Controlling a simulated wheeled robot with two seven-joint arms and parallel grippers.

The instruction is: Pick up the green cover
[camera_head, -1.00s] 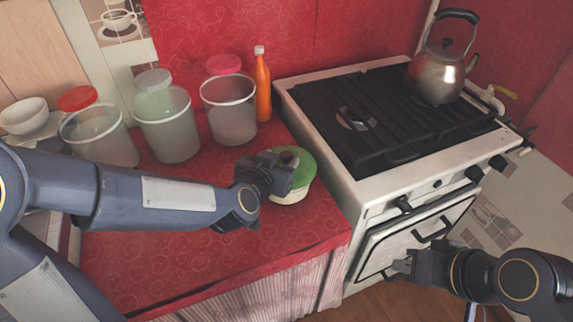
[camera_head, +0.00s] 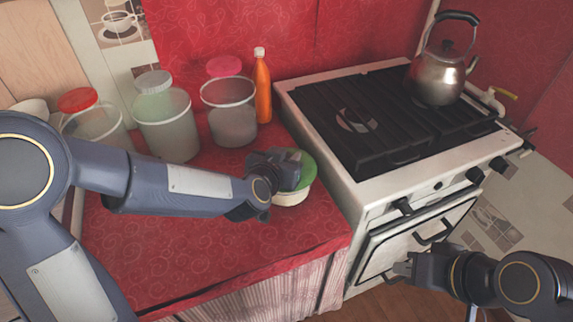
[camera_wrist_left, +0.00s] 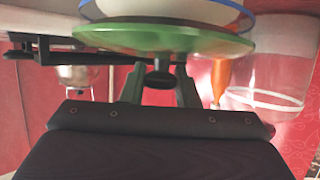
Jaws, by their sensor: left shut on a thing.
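The green cover (camera_head: 307,170) shows as a round edge beside my left gripper (camera_head: 290,170) in the head view, at the right end of the red counter. In the left wrist view the green cover (camera_wrist_left: 160,40) has a dark knob, and my left gripper (camera_wrist_left: 160,82) is shut on that knob. A pale pot (camera_head: 291,198) is directly under the cover; it shows in the wrist view with a blue rim (camera_wrist_left: 245,17). I cannot tell whether cover and pot touch. My right gripper (camera_head: 404,267) is in front of the oven door, away from the cover; its finger gap is unclear.
Three tubs (camera_head: 232,124) with lids and an orange bottle (camera_head: 263,88) stand behind on the counter. The stove (camera_head: 352,182) is close on the right, with a kettle (camera_head: 438,80) on it. The counter front (camera_head: 200,260) is clear.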

